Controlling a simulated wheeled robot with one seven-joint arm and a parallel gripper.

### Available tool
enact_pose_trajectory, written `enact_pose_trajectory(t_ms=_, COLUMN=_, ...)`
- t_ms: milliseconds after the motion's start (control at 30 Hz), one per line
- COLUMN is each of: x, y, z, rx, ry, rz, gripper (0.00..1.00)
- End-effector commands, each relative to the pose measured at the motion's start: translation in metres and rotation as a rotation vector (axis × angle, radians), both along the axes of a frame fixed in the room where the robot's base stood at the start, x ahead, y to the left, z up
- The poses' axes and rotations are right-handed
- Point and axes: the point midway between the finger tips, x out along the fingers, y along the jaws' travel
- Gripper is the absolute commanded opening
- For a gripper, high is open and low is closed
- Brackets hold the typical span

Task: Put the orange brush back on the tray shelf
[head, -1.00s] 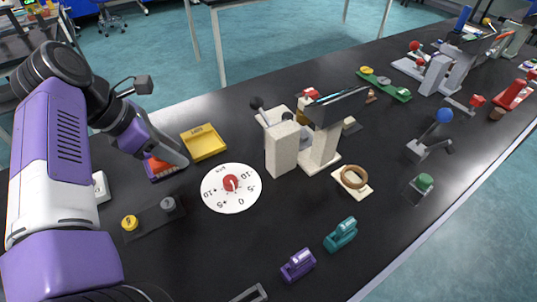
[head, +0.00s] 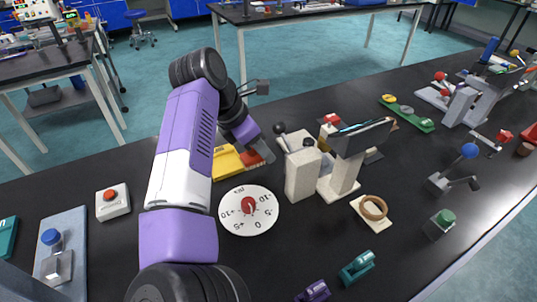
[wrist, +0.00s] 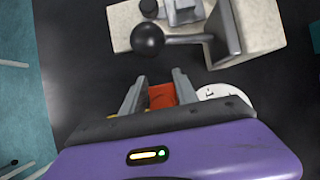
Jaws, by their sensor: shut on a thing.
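The orange brush (wrist: 162,96) shows as an orange-red block between the fingers of my gripper (wrist: 158,82) in the wrist view. In the head view my gripper (head: 268,156) is over the right part of a yellow tray (head: 226,166), close to the left of the beige machine. The brush (head: 251,158) shows there as a small red-orange patch by the fingers. My gripper is shut on it. My arm hides part of the tray, and I cannot tell whether the brush touches it.
The beige machine (head: 301,175) with a black ball lever (wrist: 148,40) stands very near the fingers. A white dial (head: 248,211) lies in front of it. A red-button box (head: 111,202) is at left. Bare black bench shows between that box and the front.

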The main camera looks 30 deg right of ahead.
Motion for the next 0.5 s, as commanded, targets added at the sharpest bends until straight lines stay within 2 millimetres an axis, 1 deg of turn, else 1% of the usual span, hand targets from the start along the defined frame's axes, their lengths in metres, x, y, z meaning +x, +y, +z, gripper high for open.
enact_pose_trajectory(t_ms=133, x=0.000, y=-0.010, z=0.001, rx=-0.001, ry=0.000, rz=-0.002, gripper=0.00)
enact_pose_trajectory(t_ms=200, x=0.000, y=-0.019, z=0.001, rx=-0.002, ry=0.001, rz=-0.003, gripper=0.00)
enact_pose_trajectory(t_ms=300, x=-0.001, y=-0.017, z=-0.018, rx=-0.004, ry=0.005, rz=0.001, gripper=0.00)
enact_pose_trajectory(t_ms=400, x=-0.001, y=-0.017, z=-0.031, rx=-0.003, ry=0.003, rz=0.000, gripper=0.00)
enact_pose_trajectory(t_ms=500, x=0.000, y=-0.017, z=-0.035, rx=-0.002, ry=0.000, rz=-0.001, gripper=0.00)
